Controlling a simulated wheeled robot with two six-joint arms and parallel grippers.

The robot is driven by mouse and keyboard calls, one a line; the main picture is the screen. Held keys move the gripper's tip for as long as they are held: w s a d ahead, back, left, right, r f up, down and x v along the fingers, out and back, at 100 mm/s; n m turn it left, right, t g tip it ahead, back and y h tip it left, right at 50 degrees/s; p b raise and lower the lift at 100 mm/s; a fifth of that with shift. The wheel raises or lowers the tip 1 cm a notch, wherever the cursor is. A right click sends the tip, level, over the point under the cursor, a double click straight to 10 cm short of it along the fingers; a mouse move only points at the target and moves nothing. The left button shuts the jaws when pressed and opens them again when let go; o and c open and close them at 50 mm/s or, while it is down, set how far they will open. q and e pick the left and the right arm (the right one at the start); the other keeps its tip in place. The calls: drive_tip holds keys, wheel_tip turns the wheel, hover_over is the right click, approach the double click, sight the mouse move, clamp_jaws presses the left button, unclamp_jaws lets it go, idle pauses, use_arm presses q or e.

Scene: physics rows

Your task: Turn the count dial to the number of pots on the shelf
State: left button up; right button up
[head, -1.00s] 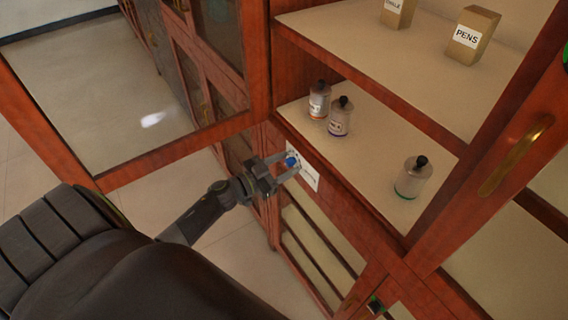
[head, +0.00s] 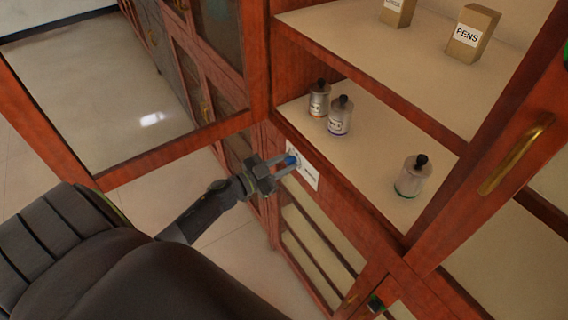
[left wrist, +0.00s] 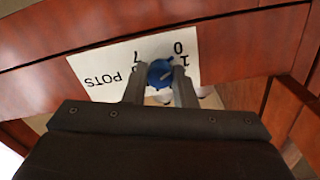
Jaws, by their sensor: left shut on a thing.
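The blue count dial (head: 291,160) sits on a white plate (head: 309,175) on the cabinet's front rail, just below the lower shelf. In the left wrist view the dial (left wrist: 160,73) lies between the two fingers of my left gripper (left wrist: 160,82), which is shut on it. The plate (left wrist: 105,59) reads POTS upside down, with 0 and 1 visible; other digits are partly hidden by the fingers. Three grey pots with black tops stand on the lower shelf (head: 375,150): two close together at the left (head: 319,100) (head: 340,117) and one apart at the right (head: 411,178). My right gripper is not in view.
A box marked PENS (head: 471,35) and another box (head: 397,12) stand on the upper shelf. A glass door (head: 150,157) stands open at the left, near my left arm. Another door with a brass handle (head: 515,155) is at the right.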

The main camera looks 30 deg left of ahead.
use_arm(q)
drive_tip(key=m, duration=0.4)
drive_tip(key=shift+b, duration=0.3)
drive_tip(key=m+b, duration=0.1)
drive_tip(key=m, duration=0.5)
drive_tip(key=shift+f+b, duration=0.1)
drive_tip(key=shift+b, duration=0.2)
drive_tip(key=m+b, duration=0.3)
drive_tip(key=m, duration=0.6)
drive_tip(key=shift+b, duration=0.4)
drive_tip(key=shift+m, duration=0.4)
drive_tip(key=o, duration=1)
